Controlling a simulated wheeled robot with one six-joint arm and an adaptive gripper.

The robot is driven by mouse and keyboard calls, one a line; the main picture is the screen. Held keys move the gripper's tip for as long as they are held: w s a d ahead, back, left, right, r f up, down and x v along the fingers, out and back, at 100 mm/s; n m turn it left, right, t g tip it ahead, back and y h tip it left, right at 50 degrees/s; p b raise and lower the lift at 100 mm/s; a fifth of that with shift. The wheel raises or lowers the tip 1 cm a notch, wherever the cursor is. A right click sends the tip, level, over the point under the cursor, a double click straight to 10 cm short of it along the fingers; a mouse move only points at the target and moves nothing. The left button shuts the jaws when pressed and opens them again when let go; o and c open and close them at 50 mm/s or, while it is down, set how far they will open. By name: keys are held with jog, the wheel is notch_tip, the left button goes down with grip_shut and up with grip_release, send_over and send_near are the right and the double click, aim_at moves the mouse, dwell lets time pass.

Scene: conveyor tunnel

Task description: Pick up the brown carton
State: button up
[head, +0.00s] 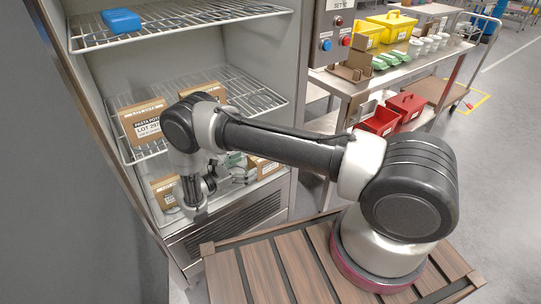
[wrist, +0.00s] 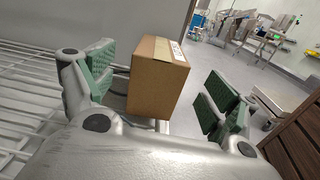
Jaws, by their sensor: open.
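A plain brown carton (wrist: 155,88) with a tape strip and a white label on top stands upright in the wrist view. It shows between the green-padded fingers of my gripper (wrist: 162,96), which are spread wide with a gap on both sides. Whether the carton is fully between the pads or a little beyond them, I cannot tell. In the head view my gripper (head: 232,172) is low in the open cabinet at the bottom shelf. A brown carton (head: 264,169) is just right of it, partly hidden by my arm. Another carton (head: 164,191) is at the left.
A carton with a "LOT" label (head: 145,121) and another carton (head: 203,92) stand on the middle wire shelf (head: 262,98) above. A blue item (head: 121,20) lies on the top shelf. The cabinet walls bound the space. A bench with yellow bins (head: 391,25) stands right.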

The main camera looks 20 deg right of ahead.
jog(key=shift+w+d+n, duration=0.15)
jog(key=shift+d+n, duration=0.25)
jog(key=shift+d, duration=0.05)
jog(key=x, duration=0.7)
jog(key=shift+f, duration=0.25)
jog(key=c, duration=1.4)
